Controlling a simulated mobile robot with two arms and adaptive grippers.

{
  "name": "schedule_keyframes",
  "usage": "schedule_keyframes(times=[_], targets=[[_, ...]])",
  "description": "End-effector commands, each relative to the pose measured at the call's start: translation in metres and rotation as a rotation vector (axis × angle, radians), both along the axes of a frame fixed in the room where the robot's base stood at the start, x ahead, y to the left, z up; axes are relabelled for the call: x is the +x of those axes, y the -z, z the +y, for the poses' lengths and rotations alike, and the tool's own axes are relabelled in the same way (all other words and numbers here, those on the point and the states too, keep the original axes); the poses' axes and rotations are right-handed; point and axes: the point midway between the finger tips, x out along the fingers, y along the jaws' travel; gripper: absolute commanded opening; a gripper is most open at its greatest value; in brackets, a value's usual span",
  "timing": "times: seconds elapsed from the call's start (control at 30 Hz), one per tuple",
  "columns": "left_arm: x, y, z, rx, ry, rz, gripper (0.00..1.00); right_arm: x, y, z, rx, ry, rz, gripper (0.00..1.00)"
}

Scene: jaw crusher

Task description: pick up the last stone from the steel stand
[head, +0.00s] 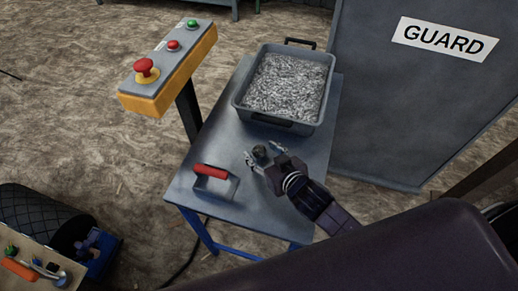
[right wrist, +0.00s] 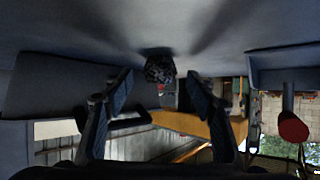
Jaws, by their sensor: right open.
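One dark stone (head: 260,152) lies on the grey top of the steel stand (head: 225,140), between the tray and the red-handled tool. My right gripper (head: 264,157) is open, low over the stand top, with its fingertips on either side of the stone. In the right wrist view the stone (right wrist: 160,68) is centred just beyond the two spread fingers (right wrist: 160,88). I cannot tell whether the fingers touch it. My left gripper does not show.
A grey tray of gravel (head: 288,88) stands on the stand's far part. A red-handled tool (head: 211,172) is at its near left; it also shows in the wrist view (right wrist: 291,125). An orange button box (head: 165,68) rises at left. The guard panel (head: 410,105) is right.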

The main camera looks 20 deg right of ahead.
Motion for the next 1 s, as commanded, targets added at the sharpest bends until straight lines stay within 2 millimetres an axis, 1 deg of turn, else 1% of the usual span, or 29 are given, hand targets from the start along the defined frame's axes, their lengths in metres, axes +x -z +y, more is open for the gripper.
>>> schedule_keyframes(times=[0.03,0.1,0.2,0.33,0.47,0.73,0.9,1.0], targets=[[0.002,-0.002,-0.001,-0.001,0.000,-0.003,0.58,0.007,0.002,0.002,-0.001,0.000,0.000,0.52],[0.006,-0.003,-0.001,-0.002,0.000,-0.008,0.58,0.013,0.006,0.003,-0.001,0.000,-0.001,0.52],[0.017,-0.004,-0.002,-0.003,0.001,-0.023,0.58,0.019,0.010,0.004,0.000,0.000,-0.001,0.52],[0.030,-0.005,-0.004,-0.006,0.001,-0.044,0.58,0.021,0.011,0.004,0.000,0.000,0.000,0.52],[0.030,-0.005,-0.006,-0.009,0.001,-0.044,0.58,0.020,0.011,0.004,0.000,-0.001,0.000,0.52],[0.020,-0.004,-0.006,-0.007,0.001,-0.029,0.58,0.020,0.011,0.004,0.000,-0.001,0.000,0.23],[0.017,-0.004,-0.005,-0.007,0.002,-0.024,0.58,0.020,0.011,0.004,0.000,-0.001,0.000,0.04],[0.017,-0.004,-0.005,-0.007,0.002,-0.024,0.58,0.020,0.011,0.004,0.001,-0.001,-0.001,0.04]])
